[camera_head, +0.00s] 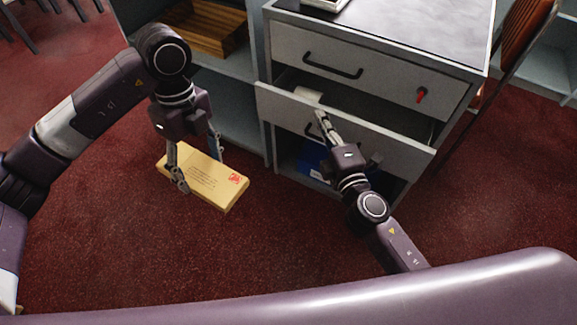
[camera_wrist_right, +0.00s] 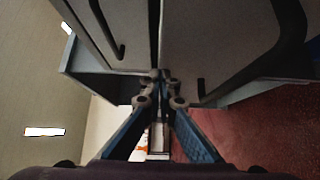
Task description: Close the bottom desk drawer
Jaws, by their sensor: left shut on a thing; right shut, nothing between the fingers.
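The grey desk (camera_head: 385,70) has an upper drawer (camera_head: 365,62) that sits closed, with a black handle. Below it the bottom drawer (camera_head: 385,147) is pulled part way out, its inside showing. My right gripper (camera_head: 322,120) is shut and empty, at the bottom drawer's front near its handle (camera_head: 311,130). In the right wrist view its fingertips (camera_wrist_right: 160,78) meet in front of grey panels with dark handles; whether they touch is unclear. My left gripper (camera_head: 198,165) is shut on a tan parcel (camera_head: 212,182) with a red mark, left of the desk.
A white item (camera_head: 308,94) lies in the bottom drawer. A blue object (camera_head: 313,160) is in the open space beneath it. A red key (camera_head: 421,94) sticks out of the upper drawer. A shelf with a wooden tray (camera_head: 205,28) stands left. A chair (camera_head: 520,45) stands right.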

